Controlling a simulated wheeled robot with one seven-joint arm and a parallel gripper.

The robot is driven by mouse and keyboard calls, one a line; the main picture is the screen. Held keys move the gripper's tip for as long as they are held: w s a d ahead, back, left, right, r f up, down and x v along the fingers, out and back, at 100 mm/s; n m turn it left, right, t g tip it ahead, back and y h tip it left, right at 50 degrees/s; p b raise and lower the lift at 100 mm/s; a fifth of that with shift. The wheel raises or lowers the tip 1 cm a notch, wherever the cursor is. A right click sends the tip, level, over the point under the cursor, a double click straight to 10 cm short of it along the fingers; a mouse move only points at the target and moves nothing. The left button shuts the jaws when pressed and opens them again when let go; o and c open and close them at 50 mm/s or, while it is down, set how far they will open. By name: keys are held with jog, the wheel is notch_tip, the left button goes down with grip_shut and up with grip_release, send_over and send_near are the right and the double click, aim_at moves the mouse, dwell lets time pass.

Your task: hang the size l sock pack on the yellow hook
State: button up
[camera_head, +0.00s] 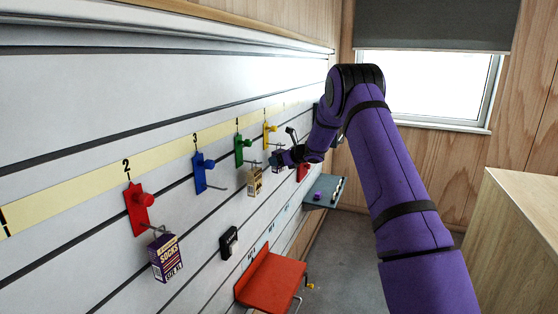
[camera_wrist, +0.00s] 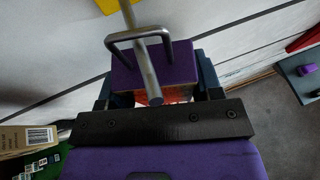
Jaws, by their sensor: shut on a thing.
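The pack's wire loop (camera_wrist: 113,42) crosses the rod, whose tip lies over the pack top. I cannot tell for sure whether the loop is around the rod.
A tan pack (camera_head: 255,181) hangs below the green hook (camera_head: 242,149), close beside my gripper. A purple sock pack (camera_head: 165,257) hangs on the red hook (camera_head: 138,209). The blue hook (camera_head: 201,173) is empty.

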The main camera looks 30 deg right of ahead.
jog(key=o, duration=1)
jog(key=v, duration=1)
jog(key=shift+s+d+r, duration=0.1)
jog(key=shift+s+r, duration=0.15)
jog(key=shift+s, duration=0.05)
